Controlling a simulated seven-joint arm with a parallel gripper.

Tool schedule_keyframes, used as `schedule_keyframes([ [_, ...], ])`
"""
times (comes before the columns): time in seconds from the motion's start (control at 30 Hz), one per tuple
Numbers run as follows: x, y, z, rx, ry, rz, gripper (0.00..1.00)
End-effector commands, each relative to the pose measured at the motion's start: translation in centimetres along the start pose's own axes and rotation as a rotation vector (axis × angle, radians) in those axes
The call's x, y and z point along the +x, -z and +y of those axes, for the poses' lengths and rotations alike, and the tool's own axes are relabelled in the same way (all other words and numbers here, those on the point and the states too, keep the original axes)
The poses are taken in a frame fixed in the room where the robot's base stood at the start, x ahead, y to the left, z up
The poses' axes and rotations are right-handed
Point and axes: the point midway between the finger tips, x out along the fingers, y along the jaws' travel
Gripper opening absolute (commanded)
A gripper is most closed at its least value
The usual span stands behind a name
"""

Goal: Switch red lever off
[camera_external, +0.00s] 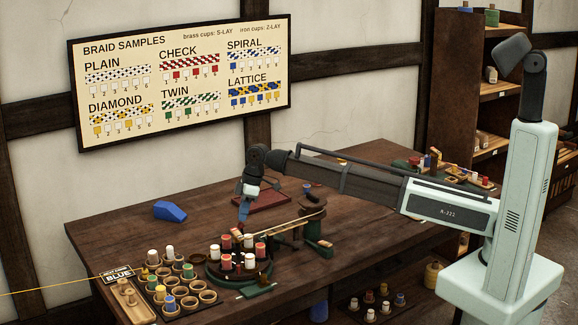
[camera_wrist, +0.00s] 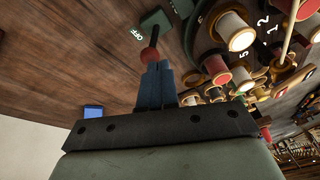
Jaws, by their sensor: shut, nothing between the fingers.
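The lever cannot be told apart clearly there.
Several red and white bobbins (camera_wrist: 234,32) stand close to the right of my fingers on numbered places. A bobbin tray (camera_external: 180,290) is at the table's front left. A blue block (camera_external: 170,211) lies at the back left.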

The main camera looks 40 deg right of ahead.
Motion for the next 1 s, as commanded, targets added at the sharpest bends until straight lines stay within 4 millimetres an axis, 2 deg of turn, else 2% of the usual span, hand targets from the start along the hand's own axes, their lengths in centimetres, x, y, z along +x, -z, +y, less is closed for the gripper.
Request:
schedule_keyframes([
  [0.3, -5.2, 0.2, 0.4, 0.0, -0.001, 0.003, 0.0],
  [0.5, -7.9, 0.2, 0.5, 0.0, -0.001, 0.002, 0.0],
  [0.7, -9.1, 0.3, 0.6, -0.001, 0.0, 0.002, 0.0],
  [1.0, -9.2, 0.2, 0.6, 0.0, 0.0, 0.001, 0.0],
])
